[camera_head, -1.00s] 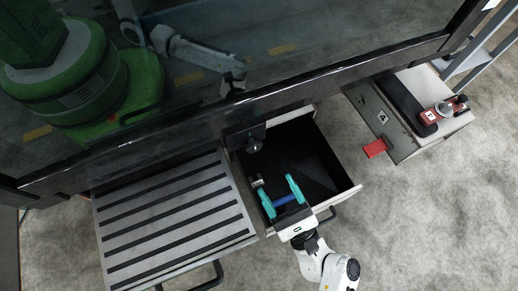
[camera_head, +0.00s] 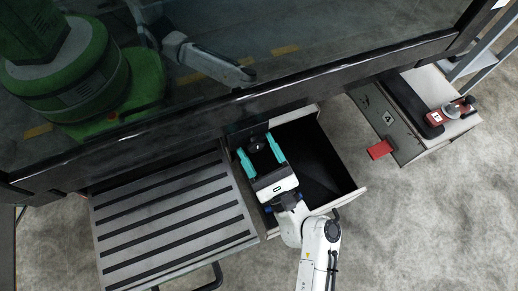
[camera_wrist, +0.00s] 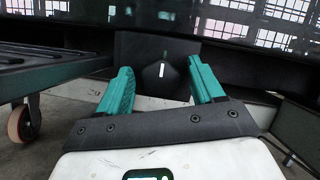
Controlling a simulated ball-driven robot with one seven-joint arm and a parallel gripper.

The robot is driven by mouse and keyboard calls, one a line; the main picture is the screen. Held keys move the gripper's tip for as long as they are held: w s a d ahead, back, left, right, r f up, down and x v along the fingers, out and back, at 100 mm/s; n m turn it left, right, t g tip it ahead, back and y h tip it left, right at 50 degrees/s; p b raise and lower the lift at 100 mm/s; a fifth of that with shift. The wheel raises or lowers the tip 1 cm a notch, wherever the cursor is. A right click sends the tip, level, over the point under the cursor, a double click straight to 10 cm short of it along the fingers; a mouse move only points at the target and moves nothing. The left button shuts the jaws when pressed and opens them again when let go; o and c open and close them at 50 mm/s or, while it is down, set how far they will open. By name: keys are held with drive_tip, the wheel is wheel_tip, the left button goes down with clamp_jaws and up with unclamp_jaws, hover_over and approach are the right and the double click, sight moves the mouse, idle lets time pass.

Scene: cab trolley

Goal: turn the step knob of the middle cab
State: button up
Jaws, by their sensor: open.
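The middle cab (camera_head: 352,197) stands open like a drawer with a dark inside. Its step knob (camera_head: 257,144) is a small black knob on a dark panel at the cab's back left. In the wrist view the knob (camera_wrist: 162,72) is dark with a white mark pointing up. My gripper (camera_head: 254,143) has its two teal fingers spread, one on each side of the knob. In the wrist view my gripper (camera_wrist: 159,66) frames the knob between its fingertips, with gaps on both sides. I cannot tell how far the tips reach along the knob.
A striped grey step (camera_head: 170,222) lies left of the cab. At right is another open unit (camera_head: 388,118) with a red tab (camera_head: 380,149) and a red device (camera_head: 450,112). A dark glass front with a black bar (camera_head: 200,118) runs above the cab.

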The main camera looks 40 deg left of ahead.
drive_tip(key=c, duration=1.1)
drive_tip(key=shift+o, duration=0.2)
